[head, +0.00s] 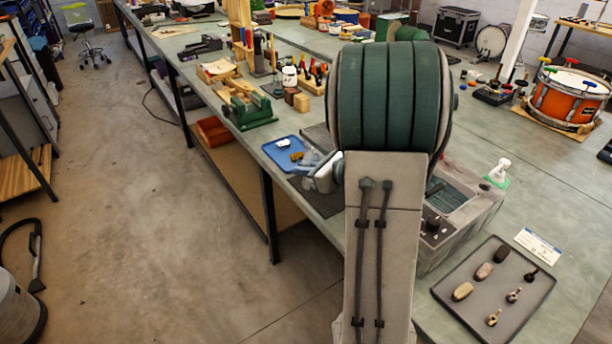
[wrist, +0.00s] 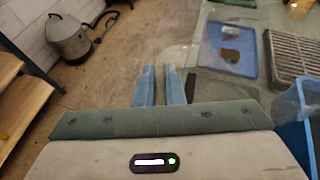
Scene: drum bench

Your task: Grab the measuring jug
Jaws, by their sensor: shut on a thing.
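The measuring jug (wrist: 205,58) seems to be the clear, see-through shape just beyond my fingertips in the wrist view; only its faint curved outline shows. My gripper (wrist: 158,72) has two pale blue fingers close together, shut on the jug, with a narrow gap between them. Which part of the jug they grip, I cannot tell. In the head view my gripper (head: 306,164) is partly hidden behind my arm, beside the bench's left edge near the blue tray. The jug cannot be made out clearly there.
The blue tray (head: 270,153) holds a white item and a brownish one. A dark grille (wrist: 292,52) lies beside it. A blue box-like thing (wrist: 290,112) is close at the right in the wrist view. A green vise (head: 250,112) stands behind. Floor lies left of the bench.

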